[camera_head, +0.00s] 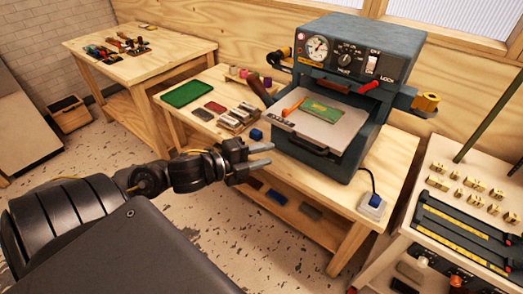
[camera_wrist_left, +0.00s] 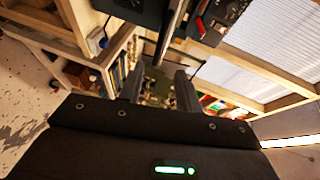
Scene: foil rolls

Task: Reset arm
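My left gripper (camera_head: 271,154) reaches in from the left, in front of the workbench and left of the press. Its two fingers are apart with nothing between them. In the left wrist view the same gripper (camera_wrist_left: 160,86) shows its two dark fingers spread, with shelves blurred beyond. The dark blue-grey press (camera_head: 345,85) stands on the wooden workbench (camera_head: 388,180). A green piece (camera_head: 324,110) and an orange strip (camera_head: 293,106) lie on its light plate (camera_head: 340,128). My right gripper is not in view.
A green tray (camera_head: 188,93), stacked bars (camera_head: 237,117), a blue block (camera_head: 256,135) and small coloured spools (camera_head: 267,82) lie left of the press. A side table (camera_head: 160,58) holds tools. A right-hand rack (camera_head: 440,200) holds brass pieces. Floor before the bench is open.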

